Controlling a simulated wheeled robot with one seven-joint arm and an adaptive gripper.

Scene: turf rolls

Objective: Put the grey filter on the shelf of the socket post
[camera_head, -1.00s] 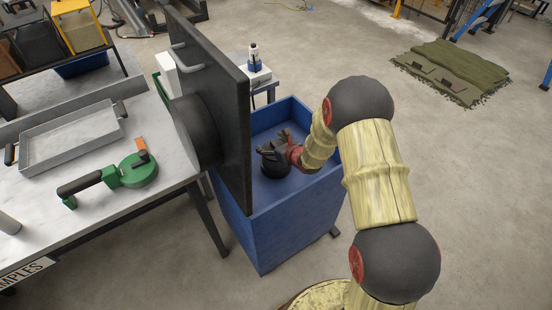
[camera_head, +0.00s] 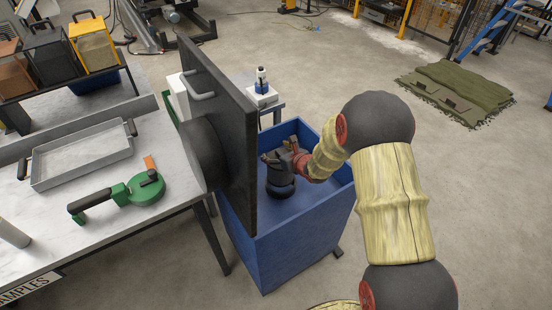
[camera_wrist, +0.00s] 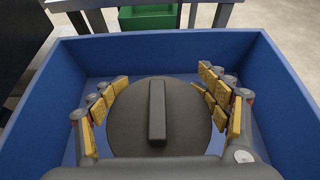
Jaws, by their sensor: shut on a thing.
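A dark grey round thing with a raised bar across its top, which looks like the filter, is inside the blue bin (camera_head: 285,245). In the wrist view this round thing (camera_wrist: 125,130) sits between the yellow-padded fingers of my gripper (camera_wrist: 165,105), with pads at its left and right sides. My gripper (camera_head: 278,160) is shut on it, within the bin walls. In the head view the filter (camera_head: 280,191) shows only partly below the gripper. I cannot tell whether it touches the bin floor. I cannot surely pick out the socket post or its shelf.
A tall dark panel (camera_head: 228,130) with a handle and a round drum stands close left of the bin. A workbench (camera_head: 120,225) holds a metal tray (camera_head: 85,155) and a green tool (camera_head: 140,190). A small stand with a bottle (camera_head: 262,82) is behind.

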